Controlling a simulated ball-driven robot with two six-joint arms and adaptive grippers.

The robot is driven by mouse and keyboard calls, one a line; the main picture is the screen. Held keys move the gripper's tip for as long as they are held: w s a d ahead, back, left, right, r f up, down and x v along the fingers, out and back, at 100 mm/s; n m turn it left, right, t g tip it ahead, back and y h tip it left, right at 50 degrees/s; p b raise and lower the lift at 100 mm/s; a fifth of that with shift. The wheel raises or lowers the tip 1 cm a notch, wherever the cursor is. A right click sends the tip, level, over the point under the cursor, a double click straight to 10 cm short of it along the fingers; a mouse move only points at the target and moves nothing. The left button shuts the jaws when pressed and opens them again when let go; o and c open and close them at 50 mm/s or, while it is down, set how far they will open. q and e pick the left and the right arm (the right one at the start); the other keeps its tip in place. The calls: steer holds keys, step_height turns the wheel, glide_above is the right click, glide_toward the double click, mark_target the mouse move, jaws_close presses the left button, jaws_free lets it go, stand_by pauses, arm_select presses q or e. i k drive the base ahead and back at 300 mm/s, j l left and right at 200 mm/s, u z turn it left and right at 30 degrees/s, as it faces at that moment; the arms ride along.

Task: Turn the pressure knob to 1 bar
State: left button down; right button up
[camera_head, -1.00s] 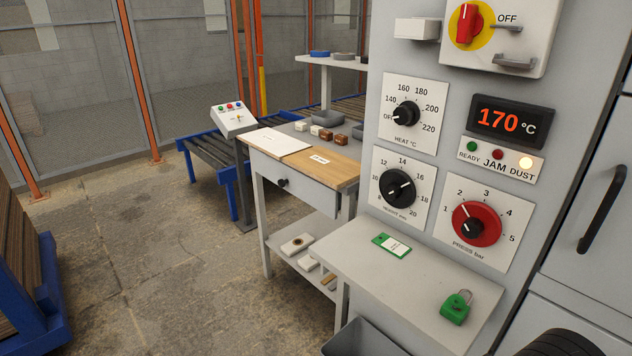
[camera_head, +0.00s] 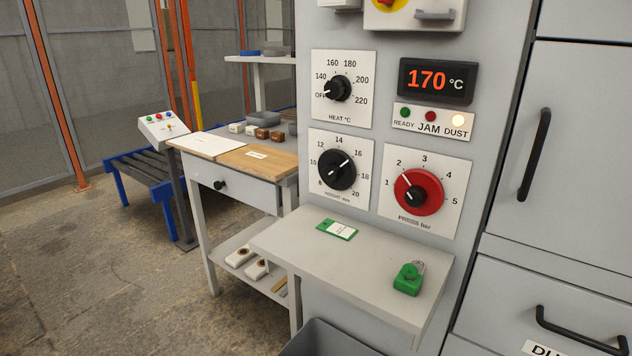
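The pressure knob (camera_head: 418,192) is a red round dial with a black centre on a white plate (camera_head: 449,226) marked 1 to 5 and "PRESS bar". It is on the grey cabinet front, right of the height knob. Its pale pointer line slants up and left, close to the 2 mark. Neither of my grippers is in view, and nothing touches the knob.
The heat knob (camera_head: 338,88) and height knob (camera_head: 338,169) sit to the left. The display (camera_head: 437,80) reads 170 °C; the DUST lamp (camera_head: 458,120) glows. Below, a shelf (camera_head: 375,268) holds a green padlock (camera_head: 408,279) and green tag (camera_head: 337,229).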

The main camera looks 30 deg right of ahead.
mark_target(417, 192)
steer(key=z, duration=1.45)
